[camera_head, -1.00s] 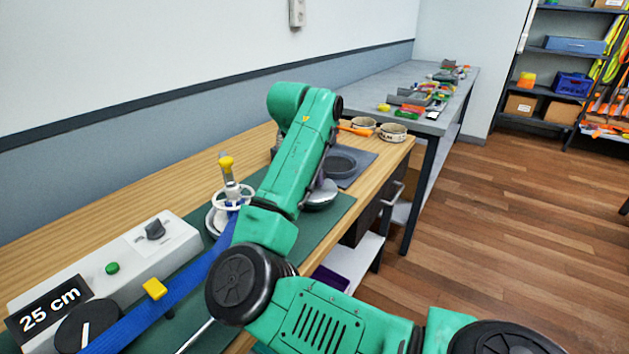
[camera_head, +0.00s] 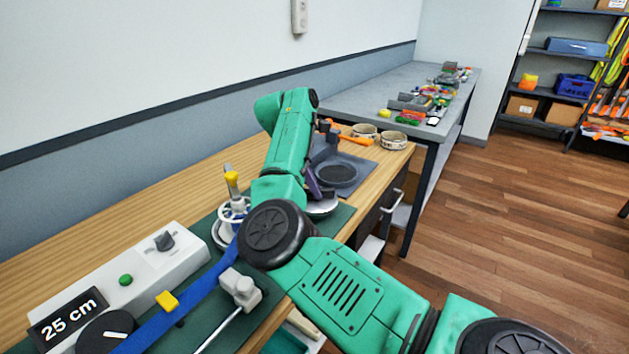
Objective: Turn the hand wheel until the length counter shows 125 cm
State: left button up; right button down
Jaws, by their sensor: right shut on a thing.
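The length counter (camera_head: 68,318) at the lower left reads 25 cm. The blue strap (camera_head: 188,302) runs from behind my arm to the lower left, past a yellow marker (camera_head: 167,300). My left gripper is not in view.
A white control box (camera_head: 150,262) carries a green button and dark knobs. A grey block on a rod (camera_head: 240,287) lies near the front edge. A dark tray (camera_head: 350,180) and tape rolls are behind.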

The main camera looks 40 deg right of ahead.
jog(key=m+p, duration=0.1)
jog(key=m, duration=0.1)
jog(key=m+g+y+p, duration=0.1)
jog(key=m+p, duration=0.1)
jog(key=shift+w+d+r, duration=0.1)
jog(key=shift+r, duration=0.1)
jog(key=shift+f+m+p, duration=0.1)
jog(key=shift+m+p, duration=0.45)
jog(key=shift+m, duration=0.25)
jog(key=shift+y, duration=0.3)
jog(key=shift+f, duration=0.1)
jog(key=c, duration=0.8)
grip_release()
